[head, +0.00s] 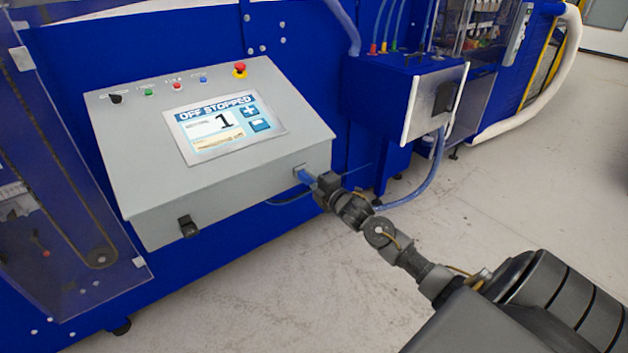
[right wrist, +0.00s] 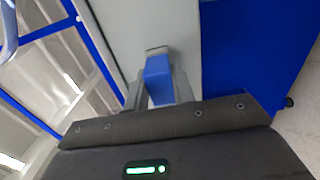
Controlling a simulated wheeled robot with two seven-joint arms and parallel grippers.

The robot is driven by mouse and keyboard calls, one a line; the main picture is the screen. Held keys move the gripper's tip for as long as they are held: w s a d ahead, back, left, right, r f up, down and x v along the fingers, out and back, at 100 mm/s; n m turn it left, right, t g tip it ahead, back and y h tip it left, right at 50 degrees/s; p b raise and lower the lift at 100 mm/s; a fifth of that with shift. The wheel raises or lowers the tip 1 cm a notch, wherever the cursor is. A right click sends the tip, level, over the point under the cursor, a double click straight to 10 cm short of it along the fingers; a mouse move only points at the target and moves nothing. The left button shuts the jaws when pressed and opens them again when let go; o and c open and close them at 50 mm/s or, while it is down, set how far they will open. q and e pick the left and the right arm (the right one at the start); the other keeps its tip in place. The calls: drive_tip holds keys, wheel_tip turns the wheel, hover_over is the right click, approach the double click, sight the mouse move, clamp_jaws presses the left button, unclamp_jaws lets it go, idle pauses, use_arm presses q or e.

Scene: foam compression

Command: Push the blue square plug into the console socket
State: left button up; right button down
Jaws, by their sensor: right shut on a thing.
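The blue square plug (head: 305,176) is at the front right of the grey console (head: 170,205), right at the socket (head: 298,167). My right gripper (head: 316,182) is shut on the plug, and its fingers stand on both sides of it. In the right wrist view the blue plug (right wrist: 158,80) lies between the two fingers, its far end against the light socket frame (right wrist: 157,50) on the grey console face. How deep the plug sits in the socket cannot be told. My left gripper is not in view.
The console top carries a lit screen (head: 224,122), small buttons and a red emergency button (head: 239,69). A blue machine wall (head: 300,50) stands behind. A blue cable (head: 425,180) hangs at the right. The floor (head: 510,200) on the right is clear.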

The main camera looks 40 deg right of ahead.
drive_tip(key=shift+w, duration=0.1)
drive_tip(key=c, duration=1.1)
unclamp_jaws()
drive_tip(key=shift+w, duration=0.1)
drive_tip(key=s+p, duration=0.3)
drive_tip(key=s, duration=0.3)
drive_tip(key=shift+s, duration=0.1)
idle(0.4)
drive_tip(key=s+b, duration=0.2)
drive_tip(key=s, duration=0.8)
drive_tip(key=shift+s+a, duration=0.15)
drive_tip(key=shift+s, duration=0.25)
